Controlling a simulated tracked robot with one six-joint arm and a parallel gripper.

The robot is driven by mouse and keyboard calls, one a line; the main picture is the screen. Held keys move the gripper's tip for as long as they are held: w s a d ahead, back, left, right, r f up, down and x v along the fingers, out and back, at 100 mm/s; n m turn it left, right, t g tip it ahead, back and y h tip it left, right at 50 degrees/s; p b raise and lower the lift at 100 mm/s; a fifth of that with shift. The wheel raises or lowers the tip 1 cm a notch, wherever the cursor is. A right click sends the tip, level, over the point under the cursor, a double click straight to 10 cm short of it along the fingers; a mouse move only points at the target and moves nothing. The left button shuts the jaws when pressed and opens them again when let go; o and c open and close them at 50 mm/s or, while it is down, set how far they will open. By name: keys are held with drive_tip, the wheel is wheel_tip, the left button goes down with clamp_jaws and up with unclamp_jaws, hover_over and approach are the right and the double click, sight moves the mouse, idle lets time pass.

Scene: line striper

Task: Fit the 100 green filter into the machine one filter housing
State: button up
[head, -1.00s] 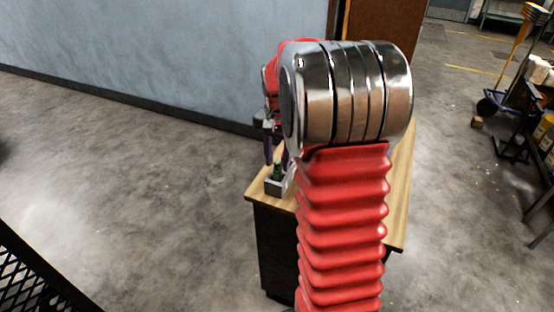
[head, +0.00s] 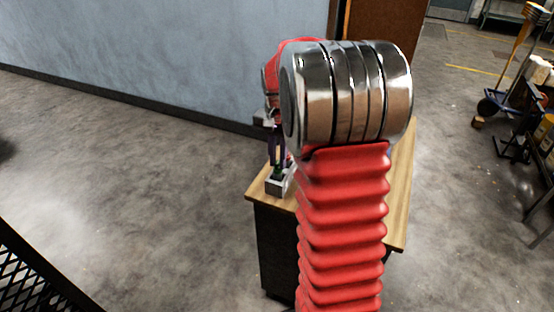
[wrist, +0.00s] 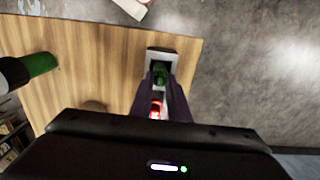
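A small green filter (wrist: 160,73) stands in a light grey holder (wrist: 162,53) on the wooden worktop. In the head view the green filter (head: 279,175) shows low in the holder (head: 274,188), at the worktop's left corner. My gripper (wrist: 160,82) is lowered over the holder, with one dark purple finger on each side of the green filter. I cannot tell whether the fingers touch it. In the head view my gripper (head: 277,162) is partly hidden by my arm. I cannot identify the machine one filter housing in these frames.
A larger green-ended cylinder (wrist: 38,65) with a dark and pale body lies at the wrist view's left edge. A red item (wrist: 157,108) shows between the fingers. The worktop (wrist: 90,60) between cylinder and holder is mostly clear. A blue-grey wall (head: 160,60) stands behind.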

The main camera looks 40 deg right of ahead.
clamp_jaws()
drive_tip(key=shift+w+r, duration=0.15)
drive_tip(key=shift+r, duration=0.6)
idle(0.6)
drive_tip(key=shift+r, duration=3.4)
